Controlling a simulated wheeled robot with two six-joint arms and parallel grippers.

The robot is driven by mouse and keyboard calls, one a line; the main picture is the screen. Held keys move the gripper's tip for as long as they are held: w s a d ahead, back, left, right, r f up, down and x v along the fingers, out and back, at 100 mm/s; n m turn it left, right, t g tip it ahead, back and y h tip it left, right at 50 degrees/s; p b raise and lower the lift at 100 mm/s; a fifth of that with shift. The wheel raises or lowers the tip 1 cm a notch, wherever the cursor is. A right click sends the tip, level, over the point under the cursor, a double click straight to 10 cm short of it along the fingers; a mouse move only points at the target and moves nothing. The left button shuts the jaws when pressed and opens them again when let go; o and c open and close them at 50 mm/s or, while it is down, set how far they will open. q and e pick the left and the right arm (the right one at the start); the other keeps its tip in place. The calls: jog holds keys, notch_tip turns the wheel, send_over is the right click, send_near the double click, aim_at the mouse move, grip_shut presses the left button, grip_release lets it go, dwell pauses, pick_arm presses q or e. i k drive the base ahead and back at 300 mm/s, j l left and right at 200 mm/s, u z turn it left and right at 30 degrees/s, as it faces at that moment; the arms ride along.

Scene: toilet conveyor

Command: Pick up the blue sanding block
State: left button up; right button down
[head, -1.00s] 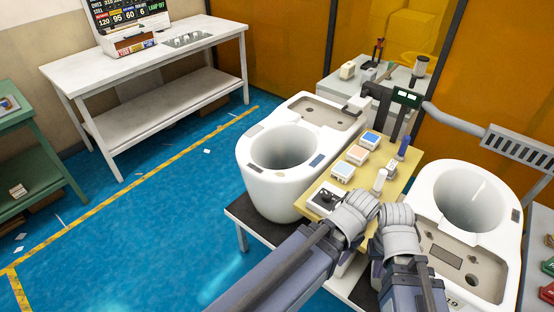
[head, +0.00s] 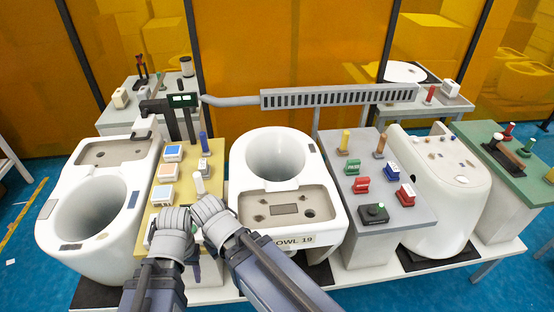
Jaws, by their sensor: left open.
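On the yellow board (head: 214,160) between two toilet bowls stand several small white-sided blocks. I cannot tell which blue one is the sanding block. My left gripper (head: 173,218) is open above the near end of the board, just in front of the near blue-topped block and apart from it. My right gripper (head: 208,207) is close beside it; its fingers are hidden, so its jaws cannot be judged.
A white bowl (head: 62,215) stands left of the board and another bowl (head: 243,172) stands right of it. A white bottle (head: 199,183) and a blue-handled tool (head: 204,142) stand on the board. A grey table (head: 413,205) with colored blocks is farther right. A slotted rail (head: 340,95) crosses behind.

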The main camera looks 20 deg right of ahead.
aim_at(391, 171)
jog(key=z, duration=1.75)
jog(key=i+l+u, duration=0.2)
jog(key=i+u, duration=0.3)
jog(key=i+l+u, duration=0.5)
jog(key=j, duration=0.1)
